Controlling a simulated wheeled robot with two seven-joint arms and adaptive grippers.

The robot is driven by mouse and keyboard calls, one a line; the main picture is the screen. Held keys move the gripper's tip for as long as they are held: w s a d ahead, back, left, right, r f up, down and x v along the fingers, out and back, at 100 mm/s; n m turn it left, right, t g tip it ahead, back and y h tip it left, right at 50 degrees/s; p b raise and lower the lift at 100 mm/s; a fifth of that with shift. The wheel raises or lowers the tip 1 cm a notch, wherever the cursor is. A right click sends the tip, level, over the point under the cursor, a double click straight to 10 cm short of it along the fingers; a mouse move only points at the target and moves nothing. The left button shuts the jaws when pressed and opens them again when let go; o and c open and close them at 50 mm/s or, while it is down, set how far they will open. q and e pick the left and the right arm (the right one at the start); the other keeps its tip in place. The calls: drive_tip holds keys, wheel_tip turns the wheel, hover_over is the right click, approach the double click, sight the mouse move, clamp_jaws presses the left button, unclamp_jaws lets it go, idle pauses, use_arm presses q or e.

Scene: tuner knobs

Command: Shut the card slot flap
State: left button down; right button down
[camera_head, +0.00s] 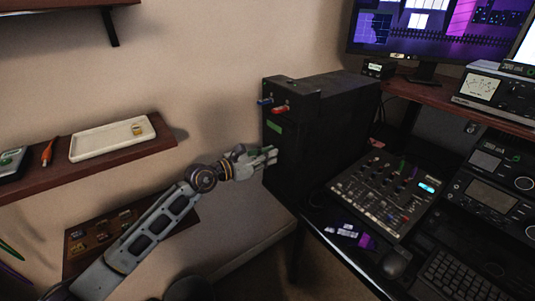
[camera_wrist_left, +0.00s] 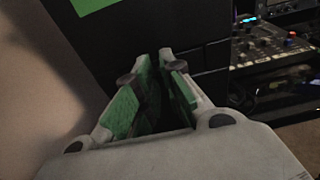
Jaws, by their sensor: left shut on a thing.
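The black box (camera_head: 325,115) stands on the desk with its narrow front face toward my left arm. A green label (camera_head: 274,127) is on that face; it also shows in the left wrist view (camera_wrist_left: 92,5). My left gripper (camera_head: 271,156) is at the front face, below the label. In the left wrist view my left gripper (camera_wrist_left: 155,62) has its green-padded fingers close together around a dark piece (camera_wrist_left: 154,85), apparently the card slot flap. The fingers hide most of it, and its angle cannot be told. My right gripper is not in view.
A mixer panel (camera_head: 385,195) is right of the box. A wall shelf (camera_head: 85,165) with a white tray (camera_head: 112,138) is at left, above my left arm.

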use_arm(q)
drive_tip(key=shift+r, duration=0.3)
drive_tip(key=c, duration=1.8)
unclamp_jaws()
drive_tip(key=shift+w, duration=0.1)
drive_tip(key=o, duration=0.3)
drive_tip(key=shift+d+f, duration=0.15)
drive_tip(key=shift+o, duration=0.2)
drive_tip(key=shift+a, duration=0.2)
drive_tip(key=v, duration=1.1)
drive_tip(key=shift+s+a, duration=0.25)
drive_tip(key=shift+s, duration=0.05)
